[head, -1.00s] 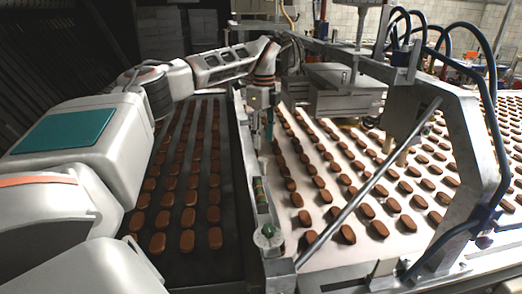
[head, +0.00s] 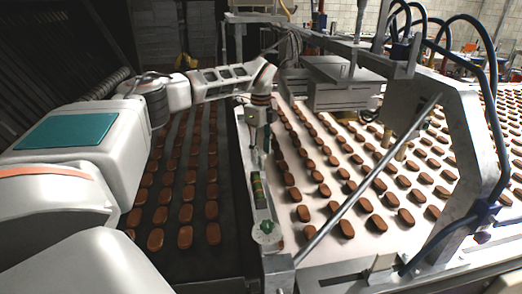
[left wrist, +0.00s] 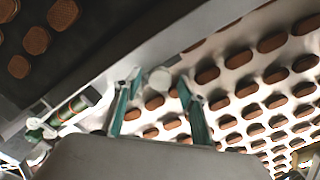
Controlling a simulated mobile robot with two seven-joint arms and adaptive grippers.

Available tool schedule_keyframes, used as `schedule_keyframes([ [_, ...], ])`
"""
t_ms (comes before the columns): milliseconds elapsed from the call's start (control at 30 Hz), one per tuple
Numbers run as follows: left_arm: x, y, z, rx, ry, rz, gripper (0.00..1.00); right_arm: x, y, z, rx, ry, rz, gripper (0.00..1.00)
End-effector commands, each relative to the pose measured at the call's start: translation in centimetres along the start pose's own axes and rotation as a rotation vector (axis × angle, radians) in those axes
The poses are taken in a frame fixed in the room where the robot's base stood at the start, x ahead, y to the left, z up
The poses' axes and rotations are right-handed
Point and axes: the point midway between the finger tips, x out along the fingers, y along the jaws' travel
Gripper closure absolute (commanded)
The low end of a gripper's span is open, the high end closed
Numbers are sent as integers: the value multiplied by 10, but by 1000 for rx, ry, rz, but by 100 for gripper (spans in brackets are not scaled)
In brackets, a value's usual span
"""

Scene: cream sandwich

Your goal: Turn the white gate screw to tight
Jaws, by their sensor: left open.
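The white gate screw (left wrist: 160,79) shows in the left wrist view as a small round white knob at the edge of the metal rail. My left gripper (left wrist: 159,76) is open, with its two green-sided fingers on either side of the knob in that view. I cannot tell how far the fingertips are from it or whether they touch it. In the head view my left gripper (head: 254,145) points down over the rail between the belts, and the white screw cannot be made out there. My right gripper is not in view.
A green-topped knob (head: 267,232) and a green cylinder (head: 259,190) sit nearer on the rail. A dark belt (head: 215,262) and a pale belt (head: 320,225) carry rows of brown biscuits. A slanted metal rod (head: 365,185) and a grey frame (head: 465,130) stand at right.

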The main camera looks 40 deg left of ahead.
Motion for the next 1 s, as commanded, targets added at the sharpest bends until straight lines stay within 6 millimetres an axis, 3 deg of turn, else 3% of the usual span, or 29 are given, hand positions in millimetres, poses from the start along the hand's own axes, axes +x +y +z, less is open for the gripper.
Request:
schedule_keyframes([
  [167,0,0,0,0,0,0,61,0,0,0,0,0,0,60],
  [300,0,0,0,0,0,0,97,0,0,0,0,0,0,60],
  [667,0,0,0,28,0,1,97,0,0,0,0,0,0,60],
  [1000,0,0,0,235,-1,1,97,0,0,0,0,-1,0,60],
])
